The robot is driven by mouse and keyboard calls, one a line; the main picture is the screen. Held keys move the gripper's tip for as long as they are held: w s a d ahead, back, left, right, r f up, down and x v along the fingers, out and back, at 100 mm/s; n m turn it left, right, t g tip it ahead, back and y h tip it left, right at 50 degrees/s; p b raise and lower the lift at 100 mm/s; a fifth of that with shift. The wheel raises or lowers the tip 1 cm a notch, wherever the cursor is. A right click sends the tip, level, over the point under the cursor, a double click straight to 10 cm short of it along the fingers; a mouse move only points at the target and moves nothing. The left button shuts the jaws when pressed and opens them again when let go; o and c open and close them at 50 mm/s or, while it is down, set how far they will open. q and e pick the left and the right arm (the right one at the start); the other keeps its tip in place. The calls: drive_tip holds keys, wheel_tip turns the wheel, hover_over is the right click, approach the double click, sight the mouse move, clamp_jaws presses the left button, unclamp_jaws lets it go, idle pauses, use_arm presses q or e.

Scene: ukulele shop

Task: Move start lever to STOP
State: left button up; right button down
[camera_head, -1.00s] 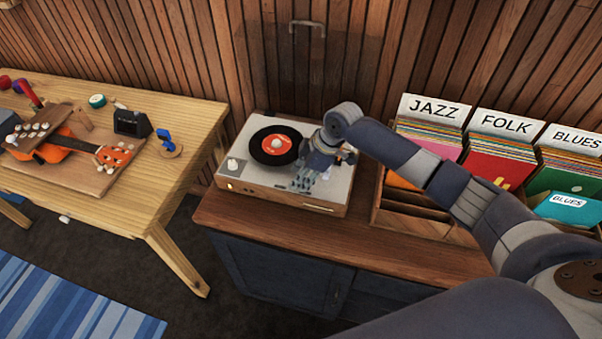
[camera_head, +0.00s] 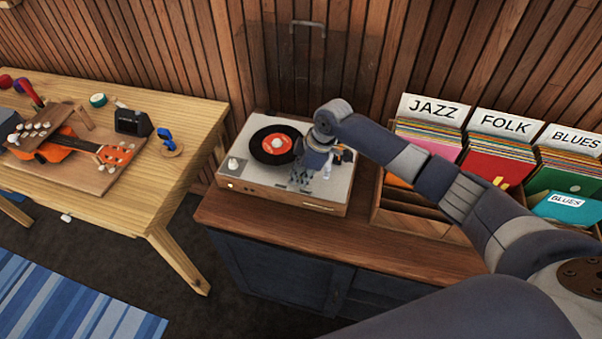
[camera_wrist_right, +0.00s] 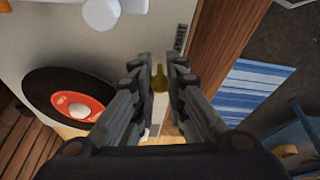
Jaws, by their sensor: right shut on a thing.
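A turntable (camera_head: 255,194) with a black record (camera_head: 257,147) and red label stands on the wooden cabinet. My right gripper (camera_head: 300,183) is over the front right part of its deck. In the right wrist view my right gripper (camera_wrist_right: 159,82) has its fingers close around a small brass-coloured lever (camera_wrist_right: 160,79), with the record (camera_wrist_right: 45,92) to the left. The lever is hidden by my gripper in the head view, and its STOP marking cannot be read. My left gripper is not in view.
Record bins labelled JAZZ (camera_head: 434,108), FOLK (camera_head: 506,122) and BLUES stand right of the turntable. A workbench (camera_head: 190,110) with an orange ukulele (camera_head: 54,151) is at the left. A white knob (camera_head: 233,163) sits on the deck's left.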

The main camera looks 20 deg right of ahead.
drive_tip(key=shift+w+a+r+g+h+p, duration=0.25)
drive_tip(key=shift+a+r+g+h+p, duration=0.1)
drive_tip(key=shift+h, duration=0.25)
drive_tip(key=shift+w+a+f+g+h, duration=0.1)
drive_tip(key=shift+a+g+h, duration=0.15)
drive_tip(key=shift+h, duration=0.15)
drive_tip(key=shift+w+a+f+g+h+b, duration=0.25)
drive_tip(key=shift+g+h+b, duration=0.2)
drive_tip(key=shift+h, duration=0.25)
drive_tip(key=b, duration=0.1)
drive_tip(key=g+h+b, duration=0.1)
drive_tip(key=b, duration=0.1)
drive_tip(key=a+h+b, duration=0.1)
drive_tip(key=b, duration=0.1)
drive_tip(key=shift+w+f+g, duration=0.2)
drive_tip(key=shift+w+g, duration=0.05)
drive_tip(key=shift+g, duration=0.1)
drive_tip(key=shift+r+g+h+b, duration=0.15)
drive_tip(key=shift+g+h+b, duration=0.15)
drive_tip(key=shift+h+b, duration=0.65)
drive_tip(key=shift+y, duration=0.25)
drive_tip(key=c, duration=1.6)
unclamp_jaws()
drive_tip(key=shift+o, duration=0.2)
drive_tip(key=shift+w, duration=0.1)
